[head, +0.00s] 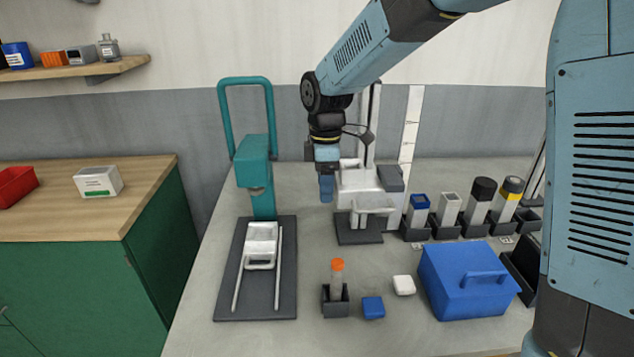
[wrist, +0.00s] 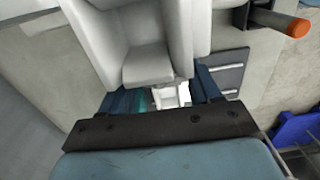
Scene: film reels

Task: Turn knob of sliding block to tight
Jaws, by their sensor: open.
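A white block (head: 358,179) sits on an upright column beside a scale strip, at the back middle of the table. A grey part (head: 390,178) sticks out on its right side; I cannot tell for sure whether it is the knob. My gripper (head: 326,188) hangs pointing down at the left side of this block, close to it. In the wrist view my gripper (wrist: 168,95) is open, its blue fingers apart. A white body (wrist: 148,62) fills the upper middle of that view and reaches toward the gap. Whether the fingers touch it cannot be told.
A teal press (head: 256,165) with a dark base and white sliding carriage stands left. In front are an orange-capped tube (head: 337,267), a blue cube (head: 373,307), a white cube (head: 404,285) and a blue box (head: 467,280). Several holders with tubes line the right.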

